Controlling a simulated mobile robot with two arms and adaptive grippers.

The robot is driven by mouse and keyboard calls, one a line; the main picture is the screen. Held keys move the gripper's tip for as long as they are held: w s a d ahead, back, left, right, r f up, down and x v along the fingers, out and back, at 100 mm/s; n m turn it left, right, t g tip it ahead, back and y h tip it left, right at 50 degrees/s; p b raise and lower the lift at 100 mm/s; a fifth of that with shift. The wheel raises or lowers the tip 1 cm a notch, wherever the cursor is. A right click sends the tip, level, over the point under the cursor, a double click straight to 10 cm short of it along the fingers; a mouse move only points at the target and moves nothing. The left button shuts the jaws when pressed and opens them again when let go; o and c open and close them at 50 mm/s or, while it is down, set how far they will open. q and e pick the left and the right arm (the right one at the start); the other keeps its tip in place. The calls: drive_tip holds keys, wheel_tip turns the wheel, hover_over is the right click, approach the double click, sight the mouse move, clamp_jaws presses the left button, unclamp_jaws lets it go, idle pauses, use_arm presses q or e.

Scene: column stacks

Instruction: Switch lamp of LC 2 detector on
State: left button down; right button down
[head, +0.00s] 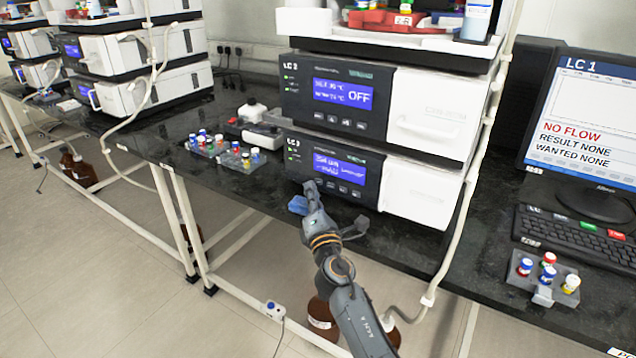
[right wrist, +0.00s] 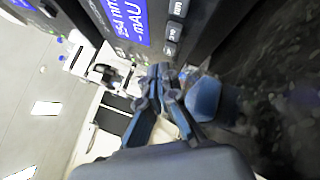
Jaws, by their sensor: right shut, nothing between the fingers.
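The LC 2 detector (head: 333,165) is the lower module of the middle stack, with a dark front panel and a lit blue screen (head: 339,168). Its small buttons (head: 343,189) run below the screen, and indicator dots are at the panel's left; their lit state is too small to read. In the right wrist view the screen (right wrist: 128,18) shows "mAU", with buttons (right wrist: 170,47) beside it. My right gripper (head: 310,186) is shut and empty, close in front of the panel's lower left part. It also shows in the right wrist view (right wrist: 160,74); contact cannot be told. My left gripper is not in view.
Above the detector is a module (head: 330,92) reading "OFF". Vial racks (head: 240,158) stand left on the dark bench. A monitor (head: 583,110), keyboard (head: 580,236) and another vial rack (head: 541,280) are at right. White tubing (head: 470,180) hangs beside the stack.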

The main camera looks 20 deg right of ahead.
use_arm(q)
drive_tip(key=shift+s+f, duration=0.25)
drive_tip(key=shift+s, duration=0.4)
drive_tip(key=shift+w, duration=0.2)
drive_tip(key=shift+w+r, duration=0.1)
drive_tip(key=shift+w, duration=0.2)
use_arm(e)
drive_tip(key=shift+w+d, duration=0.15)
drive_tip(key=shift+d, duration=0.05)
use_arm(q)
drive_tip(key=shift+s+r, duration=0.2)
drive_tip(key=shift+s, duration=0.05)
use_arm(e)
drive_tip(key=shift+w+d, duration=0.1)
